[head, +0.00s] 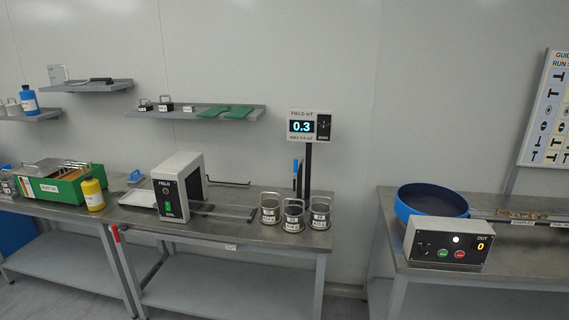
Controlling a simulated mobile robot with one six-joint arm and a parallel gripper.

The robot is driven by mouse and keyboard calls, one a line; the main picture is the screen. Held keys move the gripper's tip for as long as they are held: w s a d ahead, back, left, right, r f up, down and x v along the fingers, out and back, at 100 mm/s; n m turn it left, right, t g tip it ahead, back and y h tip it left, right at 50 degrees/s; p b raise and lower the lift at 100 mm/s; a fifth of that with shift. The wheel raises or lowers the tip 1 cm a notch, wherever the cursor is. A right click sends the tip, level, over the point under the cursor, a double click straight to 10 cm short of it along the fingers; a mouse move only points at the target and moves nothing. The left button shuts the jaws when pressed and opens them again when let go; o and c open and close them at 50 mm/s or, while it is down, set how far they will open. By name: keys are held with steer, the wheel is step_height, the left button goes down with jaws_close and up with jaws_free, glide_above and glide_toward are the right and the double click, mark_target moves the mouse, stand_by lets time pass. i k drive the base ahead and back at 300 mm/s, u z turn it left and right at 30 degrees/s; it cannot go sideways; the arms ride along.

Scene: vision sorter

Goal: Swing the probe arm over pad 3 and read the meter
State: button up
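The meter (302,126), labelled FIELD mT, stands on a dark post above the middle bench. Its lit display reads 0.3. I cannot pick out the probe arm for certain; a thin dark bar (228,183) sticks out to the right of the grey FIELD box (178,187). No pad marked 3 can be made out from here. My gripper is not in view.
Three wire-handled pots (293,217) stand at the right end of the middle bench (240,238). A green crate (66,186) and a yellow bottle (93,195) are at the left. A blue bowl (432,201) and control box (448,244) sit on the right bench, across a gap.

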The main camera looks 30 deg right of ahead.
mark_target(297, 168)
steer(key=z, duration=0.1)
steer(key=i, duration=0.95)
steer(key=u, duration=0.05)
